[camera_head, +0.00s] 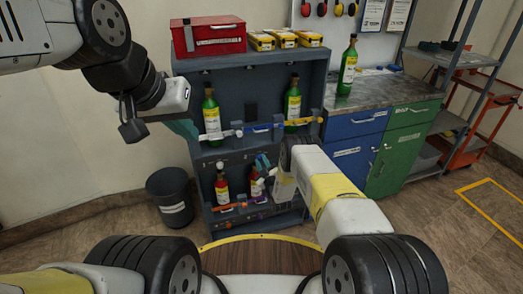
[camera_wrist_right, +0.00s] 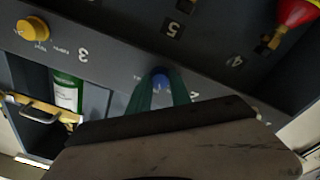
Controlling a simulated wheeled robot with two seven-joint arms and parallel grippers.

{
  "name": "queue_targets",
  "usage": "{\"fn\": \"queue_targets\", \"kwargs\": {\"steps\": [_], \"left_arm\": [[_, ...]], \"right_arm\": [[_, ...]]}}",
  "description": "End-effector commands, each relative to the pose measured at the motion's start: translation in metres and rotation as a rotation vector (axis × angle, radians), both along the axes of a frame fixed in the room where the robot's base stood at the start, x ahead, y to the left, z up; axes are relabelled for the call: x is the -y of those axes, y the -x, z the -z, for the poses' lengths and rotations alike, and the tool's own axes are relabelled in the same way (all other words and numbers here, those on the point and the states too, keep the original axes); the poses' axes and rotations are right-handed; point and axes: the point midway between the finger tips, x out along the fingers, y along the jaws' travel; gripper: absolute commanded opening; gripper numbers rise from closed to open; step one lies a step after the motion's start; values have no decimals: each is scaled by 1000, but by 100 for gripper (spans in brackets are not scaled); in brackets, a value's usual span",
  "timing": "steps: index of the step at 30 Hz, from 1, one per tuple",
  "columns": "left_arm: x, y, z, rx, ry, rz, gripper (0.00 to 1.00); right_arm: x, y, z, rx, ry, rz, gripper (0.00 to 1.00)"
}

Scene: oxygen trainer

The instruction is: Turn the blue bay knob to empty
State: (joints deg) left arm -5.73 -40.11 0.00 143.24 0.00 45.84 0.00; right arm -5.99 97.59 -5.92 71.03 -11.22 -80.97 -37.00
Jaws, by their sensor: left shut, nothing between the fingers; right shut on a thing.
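The blue bay knob (camera_wrist_right: 160,77) sits on the grey rack panel, between the green fingers of my right gripper (camera_wrist_right: 161,92) in the right wrist view. The right gripper is shut on the knob, and its fingers hide the knob's sides. The small print beside the knob is too small to read, so I cannot tell its setting. In the head view my right gripper (camera_head: 262,165) is at the rack's lower front, and the knob is not clear there. My left gripper (camera_head: 186,128) is shut and empty at the rack's left side.
The grey rack (camera_head: 262,72) holds green bottles on its upper level and red bottles (camera_head: 222,188) below. A yellow knob (camera_wrist_right: 33,30) is on the same panel. A dark bin (camera_head: 170,194) stands left of the rack. A blue and green cabinet (camera_head: 356,127) stands to its right.

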Motion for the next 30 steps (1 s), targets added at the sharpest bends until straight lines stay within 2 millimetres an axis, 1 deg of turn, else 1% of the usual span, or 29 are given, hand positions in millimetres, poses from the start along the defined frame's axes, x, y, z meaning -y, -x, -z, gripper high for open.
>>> {"fn": "queue_targets", "kwargs": {"steps": [6, 15, 22, 30], "left_arm": [[0, 0, 0, 0, 0, 0, 0], [0, 0, 0, 0, 0, 0, 0], [0, 0, 0, 0, 0, 0, 0], [0, 0, 0, 0, 0, 0, 0]], "right_arm": [[-1, 0, 0, 64, 193, -2, 0], [1, 0, 0, 137, 421, -1, 0], [1, 0, 0, 173, 533, 0, 0], [1, 0, 1, 190, 591, -1, 0]]}}
